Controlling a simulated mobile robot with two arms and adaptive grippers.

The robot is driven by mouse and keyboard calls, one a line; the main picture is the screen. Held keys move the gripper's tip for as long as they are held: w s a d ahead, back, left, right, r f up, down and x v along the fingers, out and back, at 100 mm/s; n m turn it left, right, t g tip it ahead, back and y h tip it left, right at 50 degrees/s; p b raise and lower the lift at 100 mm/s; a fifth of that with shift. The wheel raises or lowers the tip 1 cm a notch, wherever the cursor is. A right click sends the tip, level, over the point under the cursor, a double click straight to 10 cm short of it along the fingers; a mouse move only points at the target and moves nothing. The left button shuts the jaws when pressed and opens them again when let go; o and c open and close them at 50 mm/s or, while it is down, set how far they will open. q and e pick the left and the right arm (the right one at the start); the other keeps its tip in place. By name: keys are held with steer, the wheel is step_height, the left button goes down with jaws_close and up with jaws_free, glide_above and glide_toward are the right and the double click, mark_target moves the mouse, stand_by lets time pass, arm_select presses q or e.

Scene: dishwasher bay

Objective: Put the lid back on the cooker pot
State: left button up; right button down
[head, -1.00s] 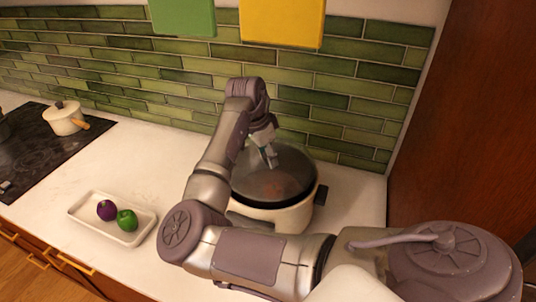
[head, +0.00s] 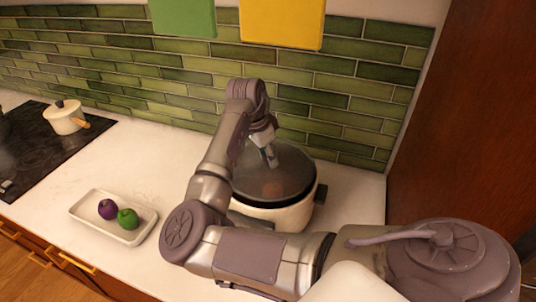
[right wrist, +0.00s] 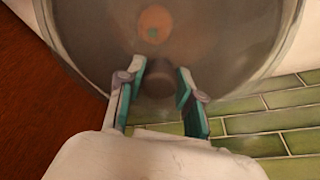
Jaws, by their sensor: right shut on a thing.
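The cooker pot (head: 272,216) is a cream pot with dark side handles, standing on the counter near the tiled wall. In the right wrist view the fingers (right wrist: 160,92) stand on both sides of the dark knob (right wrist: 168,80). An orange thing with a green spot (right wrist: 154,24) shows through the glass. My left gripper is not in view.
A white tray (head: 87,222) holds a purple and a green vegetable. A small cream pot (head: 66,121) stands on the black hob (head: 35,150). A tall brown wooden panel (head: 462,120) closes off the right. The counter between tray and wall is clear.

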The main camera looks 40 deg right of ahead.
steer(key=shift+p, duration=0.5)
stand_by(0.3)
stand_by(0.4)
steer(key=shift+c, duration=1)
jaws_free()
steer(key=shift+r, duration=0.1)
steer(key=shift+r+p, duration=2.4)
steer(key=shift+p, duration=0.05)
steer(key=shift+r, duration=1)
